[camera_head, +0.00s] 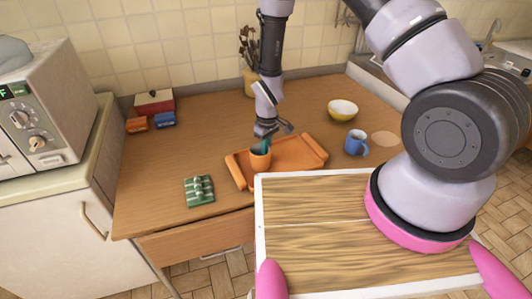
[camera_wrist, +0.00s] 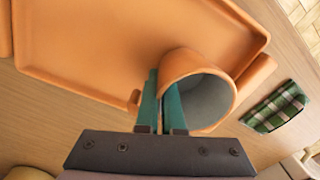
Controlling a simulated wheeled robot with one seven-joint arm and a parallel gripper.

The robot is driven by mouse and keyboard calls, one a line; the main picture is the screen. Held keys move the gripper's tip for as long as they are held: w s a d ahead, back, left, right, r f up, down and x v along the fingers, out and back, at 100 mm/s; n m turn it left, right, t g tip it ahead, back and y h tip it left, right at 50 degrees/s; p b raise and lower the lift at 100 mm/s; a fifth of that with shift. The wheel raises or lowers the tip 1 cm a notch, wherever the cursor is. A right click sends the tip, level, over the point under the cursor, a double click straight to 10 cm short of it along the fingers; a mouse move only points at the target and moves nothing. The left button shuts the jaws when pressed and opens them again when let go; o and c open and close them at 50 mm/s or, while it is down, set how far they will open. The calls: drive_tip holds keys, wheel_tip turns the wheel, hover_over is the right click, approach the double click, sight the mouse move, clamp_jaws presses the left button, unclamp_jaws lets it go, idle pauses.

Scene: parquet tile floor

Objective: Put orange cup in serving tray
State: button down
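The orange cup (camera_head: 260,160) is at the left part of the orange serving tray (camera_head: 299,151) in the head view. My gripper (camera_head: 265,143) is above it, pointing down. In the wrist view, the cup (camera_wrist: 222,85) shows its grey inside and overlaps the edge of the tray (camera_wrist: 100,40). The teal fingers (camera_wrist: 162,105) straddle the cup's wall, one inside the cup and one outside, close together. I cannot tell whether the cup's base touches the tray.
A blue mug (camera_head: 355,143) and a yellow bowl (camera_head: 342,110) stand right of the tray. A folded green checkered cloth (camera_head: 199,190) lies at front left. A red box (camera_head: 154,102) and a microwave (camera_head: 38,105) are farther left.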

drive_tip(key=shift+f, duration=0.35)
drive_tip(key=c, duration=1)
unclamp_jaws()
drive_tip(key=shift+r, duration=1.5)
drive_tip(key=shift+r, duration=0.1)
drive_tip(key=shift+r, duration=2.35)
